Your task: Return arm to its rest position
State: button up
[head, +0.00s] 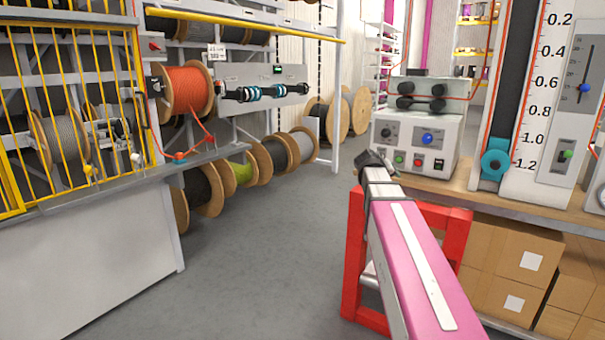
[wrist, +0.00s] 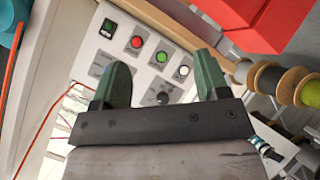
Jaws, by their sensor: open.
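My gripper (wrist: 162,72) shows in the wrist view with two dark green fingers spread apart and nothing between them. Beyond them is the white control box (wrist: 120,55) with red, green and white buttons and a black knob. In the head view my pink and white arm reaches forward from the lower right. Its dark end, my gripper (head: 372,160), is just left of the control box (head: 415,145) on the wooden bench. The fingers are hard to make out there. I cannot tell whether they touch anything.
A red frame (head: 355,250) stands beneath my arm. Cardboard boxes (head: 510,270) sit under the bench (head: 455,198), which carries a tall scale panel (head: 530,100). Cable reels (head: 270,158) line the back left, with an orange reel (head: 187,90) above. Grey floor (head: 260,250) is clear between.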

jog(key=s+a+f+g+y, duration=0.2)
jog(key=s+a+f, duration=0.2)
jog(key=s+f, duration=0.4)
jog(key=s+a+f+g+y, duration=0.3)
jog(key=s+f, duration=0.5)
jog(key=f, duration=0.6)
jog(key=s+a+f+g+y, duration=0.2)
jog(key=s+a+f, duration=0.4)
jog(key=f, duration=0.6)
jog(key=shift+s+g+y, duration=0.3)
jog(key=shift+s+y, duration=0.4)
jog(key=shift+s, duration=0.5)
